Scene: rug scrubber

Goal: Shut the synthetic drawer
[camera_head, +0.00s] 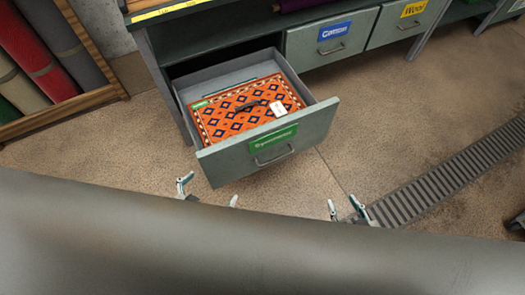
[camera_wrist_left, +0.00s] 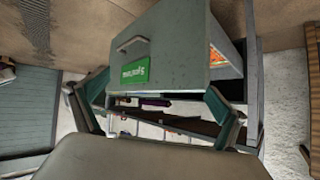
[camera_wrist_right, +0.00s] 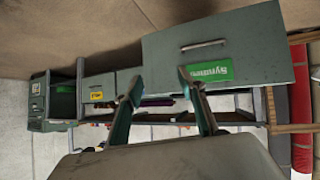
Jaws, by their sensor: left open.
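The synthetic drawer (camera_head: 275,150) is pulled far out from under the bench. Its grey-green front has a green label and a metal handle (camera_head: 273,158). An orange patterned rug sample (camera_head: 245,108) with a white tag lies inside it. My left gripper (camera_head: 208,193) is open and empty, in front of and below the drawer front. In the left wrist view the drawer front (camera_wrist_left: 170,45) shows beyond its spread fingers. My right gripper (camera_head: 346,210) is open and empty, to the right of the drawer front. The right wrist view also shows the drawer front (camera_wrist_right: 225,60), upside down.
The cotton drawer (camera_head: 330,42) with a blue label and the wool drawer (camera_head: 402,22) with a yellow label are shut at the right. A floor drain grate (camera_head: 450,175) crosses the right. A rack of rolled rugs (camera_head: 40,60) stands at the left. The floor around the drawer is clear.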

